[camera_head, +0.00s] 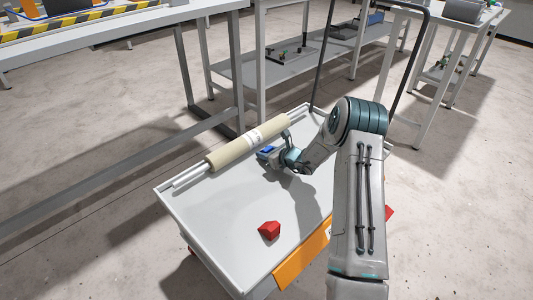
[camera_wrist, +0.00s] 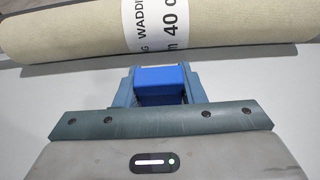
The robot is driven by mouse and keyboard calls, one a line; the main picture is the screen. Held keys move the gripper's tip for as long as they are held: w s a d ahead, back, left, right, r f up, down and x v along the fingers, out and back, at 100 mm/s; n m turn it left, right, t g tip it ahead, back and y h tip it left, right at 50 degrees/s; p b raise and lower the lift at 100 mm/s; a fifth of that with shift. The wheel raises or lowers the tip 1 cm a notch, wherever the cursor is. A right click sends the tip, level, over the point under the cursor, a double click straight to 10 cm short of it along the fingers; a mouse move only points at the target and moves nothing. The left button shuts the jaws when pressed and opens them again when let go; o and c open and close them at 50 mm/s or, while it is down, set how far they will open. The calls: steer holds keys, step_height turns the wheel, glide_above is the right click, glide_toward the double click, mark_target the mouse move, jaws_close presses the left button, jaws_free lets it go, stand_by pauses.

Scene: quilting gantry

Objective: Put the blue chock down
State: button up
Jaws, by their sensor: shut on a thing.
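The blue chock (camera_head: 266,150) is held between the fingers of my gripper (camera_head: 270,153), above the grey cart top (camera_head: 225,215) and close to the near side of the wadding roll (camera_head: 247,143). In the wrist view the blue chock (camera_wrist: 158,85) sits between both fingertips of my gripper (camera_wrist: 160,90), with the beige wadding roll (camera_wrist: 190,27) just beyond it. I cannot tell whether the chock touches the cart top or the roll. A red chock (camera_head: 270,230) lies on the cart near its front.
The cart has a raised rim and a black push handle (camera_head: 319,60) at the far end. An orange panel (camera_head: 302,255) runs along its right side. The cart's left front area is clear. Grey workbenches (camera_head: 110,22) stand behind.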

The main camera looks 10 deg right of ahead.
steer(key=o, duration=1)
steer(key=shift+f, duration=0.15)
